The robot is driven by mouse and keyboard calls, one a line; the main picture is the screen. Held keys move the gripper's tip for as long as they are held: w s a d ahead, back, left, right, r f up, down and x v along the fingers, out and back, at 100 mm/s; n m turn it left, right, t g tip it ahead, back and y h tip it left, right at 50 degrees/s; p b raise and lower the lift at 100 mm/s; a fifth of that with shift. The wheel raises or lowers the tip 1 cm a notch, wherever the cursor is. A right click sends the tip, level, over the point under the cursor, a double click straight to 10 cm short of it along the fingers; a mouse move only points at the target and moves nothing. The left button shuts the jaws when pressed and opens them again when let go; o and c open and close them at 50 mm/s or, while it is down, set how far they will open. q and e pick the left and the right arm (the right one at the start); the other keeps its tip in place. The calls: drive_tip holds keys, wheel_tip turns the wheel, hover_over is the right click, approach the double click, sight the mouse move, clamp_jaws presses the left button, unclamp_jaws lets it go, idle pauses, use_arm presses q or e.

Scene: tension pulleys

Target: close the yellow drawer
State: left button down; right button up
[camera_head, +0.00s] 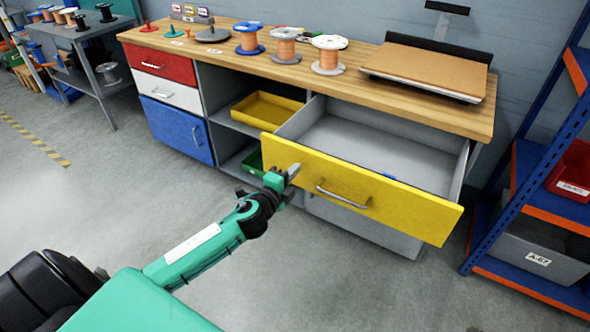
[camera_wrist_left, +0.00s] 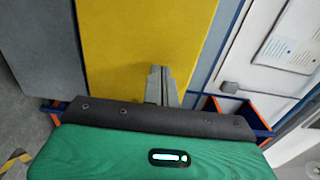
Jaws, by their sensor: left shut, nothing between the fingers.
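The yellow drawer (camera_head: 375,190) is pulled well out from under the wooden bench top, and its grey inside looks mostly empty. Its front carries a silver handle (camera_head: 343,197). My left gripper (camera_head: 293,173) is shut and empty, with its fingertips at the left part of the yellow front, left of the handle. In the left wrist view the shut fingers (camera_wrist_left: 160,75) point at the yellow face (camera_wrist_left: 140,35). I cannot tell whether they touch it. My right gripper is not in view.
The bench top (camera_head: 225,55) holds several wire spools and a flat board on a stand (camera_head: 428,68). A yellow tray (camera_head: 267,110) sits on the open shelf. A blue shelf rack (camera_head: 530,160) stands to the right. The floor before the bench is clear.

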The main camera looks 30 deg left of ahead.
use_arm(q)
drive_tip(key=shift+w, duration=0.6)
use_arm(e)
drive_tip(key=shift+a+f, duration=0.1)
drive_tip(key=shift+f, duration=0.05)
use_arm(q)
drive_tip(key=shift+w, duration=0.1)
